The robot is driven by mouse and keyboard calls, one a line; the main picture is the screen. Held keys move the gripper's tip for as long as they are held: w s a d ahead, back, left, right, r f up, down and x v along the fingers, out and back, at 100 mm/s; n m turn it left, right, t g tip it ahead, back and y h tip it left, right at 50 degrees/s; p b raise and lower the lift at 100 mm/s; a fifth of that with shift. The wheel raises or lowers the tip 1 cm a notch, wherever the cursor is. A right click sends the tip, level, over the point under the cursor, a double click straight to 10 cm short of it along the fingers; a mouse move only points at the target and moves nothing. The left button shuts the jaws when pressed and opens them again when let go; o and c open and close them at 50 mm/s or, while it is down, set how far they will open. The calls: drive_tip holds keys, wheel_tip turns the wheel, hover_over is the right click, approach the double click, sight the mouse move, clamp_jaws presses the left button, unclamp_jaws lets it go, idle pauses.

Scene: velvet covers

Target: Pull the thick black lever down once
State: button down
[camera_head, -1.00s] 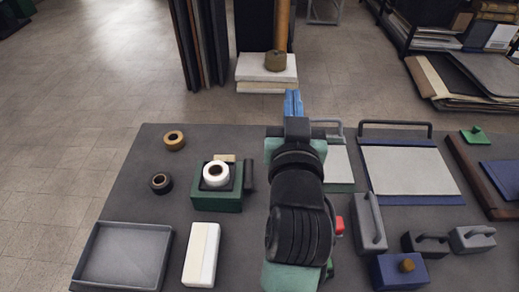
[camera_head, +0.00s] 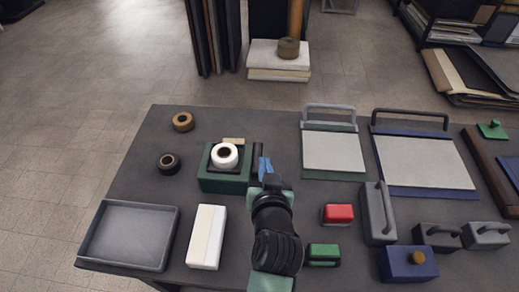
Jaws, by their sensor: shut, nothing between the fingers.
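A green box-shaped device (camera_head: 223,182) stands near the middle of the table with a white roll (camera_head: 224,156) on top. A thick black lever (camera_head: 257,152) stands at its right side, partly hidden by my gripper. My gripper (camera_head: 264,166) has blue fingertips and is shut with nothing in it. It is just right of and in front of the lever in the picture. I cannot tell whether it touches the lever. My arm comes up from the bottom of the view.
Two boards with raised handles, one green-edged (camera_head: 333,151) and one blue-edged (camera_head: 428,160), lie at the back right. A red block (camera_head: 338,214) and a green block (camera_head: 323,251) sit right of my arm. A grey tray (camera_head: 128,235) and white block (camera_head: 206,237) lie left.

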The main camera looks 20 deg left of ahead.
approach(258, 143)
drive_tip(key=w+r, duration=0.2)
drive_tip(key=w, duration=0.1)
drive_tip(key=a+f, duration=0.1)
drive_tip(key=w+f, duration=0.1)
drive_tip(key=f, duration=0.1)
drive_tip(key=shift+w+a, duration=0.2)
drive_tip(key=shift+a, duration=0.2)
drive_tip(key=shift+w+a+f, duration=0.2)
drive_tip(key=shift+f, duration=0.4)
drive_tip(key=shift+w+p, duration=0.15)
drive_tip(key=shift+p, duration=0.4)
